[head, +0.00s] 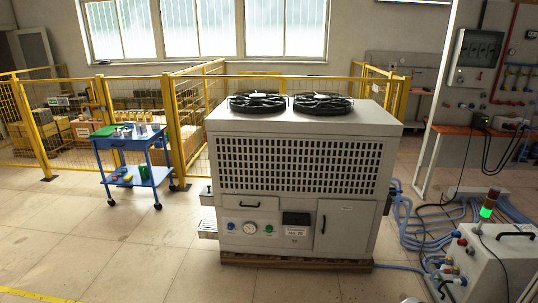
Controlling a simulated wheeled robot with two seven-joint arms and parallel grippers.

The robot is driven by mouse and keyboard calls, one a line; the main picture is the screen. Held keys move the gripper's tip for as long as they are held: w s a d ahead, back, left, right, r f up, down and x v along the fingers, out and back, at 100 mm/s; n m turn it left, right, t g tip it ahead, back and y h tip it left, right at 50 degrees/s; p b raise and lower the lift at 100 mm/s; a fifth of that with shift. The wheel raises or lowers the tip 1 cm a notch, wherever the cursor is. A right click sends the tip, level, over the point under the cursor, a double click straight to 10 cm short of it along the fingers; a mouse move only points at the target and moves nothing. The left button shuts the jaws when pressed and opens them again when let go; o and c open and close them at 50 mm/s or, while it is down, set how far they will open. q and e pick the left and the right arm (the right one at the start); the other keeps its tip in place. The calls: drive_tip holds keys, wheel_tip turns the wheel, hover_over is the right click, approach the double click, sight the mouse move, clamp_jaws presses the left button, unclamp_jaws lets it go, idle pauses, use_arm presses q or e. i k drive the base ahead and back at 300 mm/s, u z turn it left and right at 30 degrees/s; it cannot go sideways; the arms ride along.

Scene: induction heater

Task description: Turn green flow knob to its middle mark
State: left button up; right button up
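A large light-grey cabinet (300,206) with two black fans on top stands in the middle of the head view, some distance off. On its lower front panel is a small green knob (269,229). It sits right of a round white dial (249,228) and a blue knob (231,226). The green knob is too small here to read its pointer or marks. A dark display (296,219) is to its right. Neither of my grippers is in view.
The tiled floor (150,255) in front of the cabinet is clear. A blue cart (132,158) stands to the left by yellow fencing (177,140).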

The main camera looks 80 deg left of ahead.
sight(269, 229)
drive_tip(key=u, duration=2.7)
drive_tip(key=i, duration=0.6)
drive_tip(key=u, duration=1.05)
drive_tip(key=i, duration=2.4)
drive_tip(key=z, duration=1)
drive_tip(key=i, duration=0.75)
drive_tip(key=z, duration=0.4)
